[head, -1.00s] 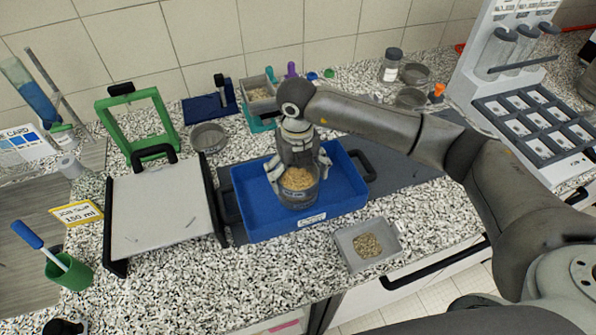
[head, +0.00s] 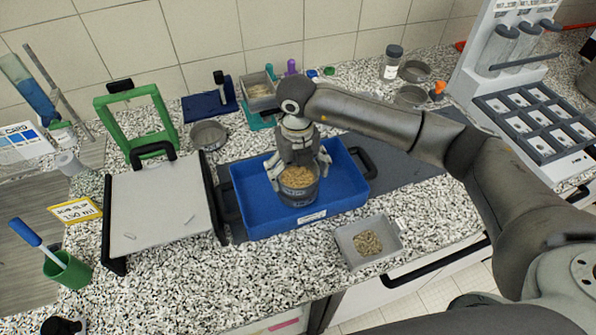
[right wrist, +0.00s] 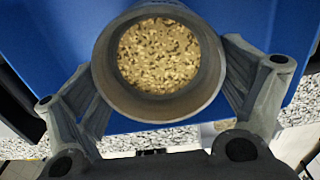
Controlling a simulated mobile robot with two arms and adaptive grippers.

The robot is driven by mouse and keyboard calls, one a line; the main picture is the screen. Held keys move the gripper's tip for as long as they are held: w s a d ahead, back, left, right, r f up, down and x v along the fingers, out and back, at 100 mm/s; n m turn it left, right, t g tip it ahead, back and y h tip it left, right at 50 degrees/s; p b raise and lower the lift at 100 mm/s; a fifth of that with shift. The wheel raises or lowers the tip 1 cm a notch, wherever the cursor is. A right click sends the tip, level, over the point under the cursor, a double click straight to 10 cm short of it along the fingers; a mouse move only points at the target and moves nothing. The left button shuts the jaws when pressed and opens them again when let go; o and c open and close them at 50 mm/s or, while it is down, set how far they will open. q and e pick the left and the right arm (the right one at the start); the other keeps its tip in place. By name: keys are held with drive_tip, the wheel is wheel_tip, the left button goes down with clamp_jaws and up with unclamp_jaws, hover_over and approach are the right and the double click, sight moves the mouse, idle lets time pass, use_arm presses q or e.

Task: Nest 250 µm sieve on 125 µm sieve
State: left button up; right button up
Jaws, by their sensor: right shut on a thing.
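My right gripper (head: 297,168) is shut on a round grey sieve (head: 299,186) full of tan grains. It holds the sieve upright over the blue tray (head: 250,215), near the tray's middle. In the right wrist view the sieve (right wrist: 105,80) sits between the two fingers (right wrist: 160,95), its open top showing the grains. Its label is too small to read. I cannot tell whether another sieve is under it or whether it touches the tray floor. Other round sieves or pans stand at the back left (head: 208,135) and back right (head: 411,96); their sizes are unreadable. My left gripper is out of view.
A white board with black side bars (head: 160,210) stands left of the tray. A grey square pan with grains (head: 350,240) lies front right. A green frame (head: 103,125) stands at the back left. A grey compartment rack (head: 530,118) is at the right.

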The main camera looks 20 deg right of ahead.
drive_tip(key=shift+f+b, duration=0.55)
drive_tip(key=shift+b, duration=0.25)
idle(0.5)
drive_tip(key=o, duration=0.8)
drive_tip(key=shift+r+p, duration=1.85)
drive_tip(key=shift+r, duration=1.75)
drive_tip(key=shift+s+f, duration=0.1)
drive_tip(key=shift+f, duration=0.05)
